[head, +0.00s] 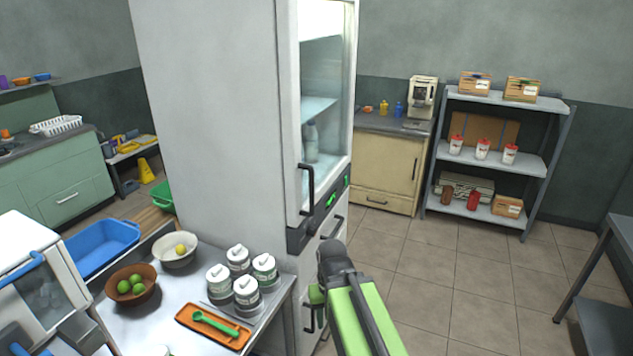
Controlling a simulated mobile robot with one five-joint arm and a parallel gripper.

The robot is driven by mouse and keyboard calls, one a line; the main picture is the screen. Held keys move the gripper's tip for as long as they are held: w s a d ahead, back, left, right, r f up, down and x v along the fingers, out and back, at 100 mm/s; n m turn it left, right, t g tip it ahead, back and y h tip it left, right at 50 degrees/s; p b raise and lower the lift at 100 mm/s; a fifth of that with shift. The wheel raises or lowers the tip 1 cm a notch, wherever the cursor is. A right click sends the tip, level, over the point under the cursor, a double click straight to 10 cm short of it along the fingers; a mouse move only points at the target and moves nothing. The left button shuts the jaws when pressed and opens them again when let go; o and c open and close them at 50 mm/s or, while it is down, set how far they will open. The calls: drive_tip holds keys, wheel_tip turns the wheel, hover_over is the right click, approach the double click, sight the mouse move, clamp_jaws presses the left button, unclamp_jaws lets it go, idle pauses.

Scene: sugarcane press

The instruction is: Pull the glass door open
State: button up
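The glass door (325,110) is the upper door of a tall white fridge in the middle of the head view. It appears closed, with shelves and a pale bottle (311,142) visible through the glass. Its black vertical handle (307,188) is at the door's lower left. My green and black arm rises from the bottom centre, in front of the fridge's lower part. My gripper (316,296) is low, below the glass door and its handle, and looks apart from the handle. Its fingers are mostly hidden by my arm, so their opening is unclear.
A metal table (160,325) left of the fridge holds jars, bowls and an orange tray (212,327). A grey shelf rack (500,155) and wooden cabinet (388,172) stand behind. The tiled floor (455,275) right of the fridge is clear. Another table (610,320) is at the right edge.

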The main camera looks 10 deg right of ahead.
drive_tip(key=shift+s+r, duration=0.1)
drive_tip(key=shift+r, duration=0.05)
drive_tip(key=w+r+m+t+y, duration=0.4)
drive_tip(key=w+r+m+y, duration=0.45)
drive_tip(key=m, duration=0.45)
drive_tip(key=w+d+r+m+t+y, duration=0.1)
drive_tip(key=w+d+r+m+t, duration=0.15)
drive_tip(key=d+r+m, duration=0.2)
drive_tip(key=w+d+r+m+t+y+p, duration=0.1)
drive_tip(key=w+d+r+m+t, duration=0.1)
drive_tip(key=d+r+m+t, duration=0.3)
drive_tip(key=w+d+r+m+t+y, duration=0.2)
drive_tip(key=d+r+m, duration=0.1)
drive_tip(key=r+m, duration=0.3)
drive_tip(key=n, duration=0.1)
hover_over(312, 210)
drive_tip(key=w, duration=0.1)
drive_tip(key=shift+r, duration=0.35)
clamp_jaws()
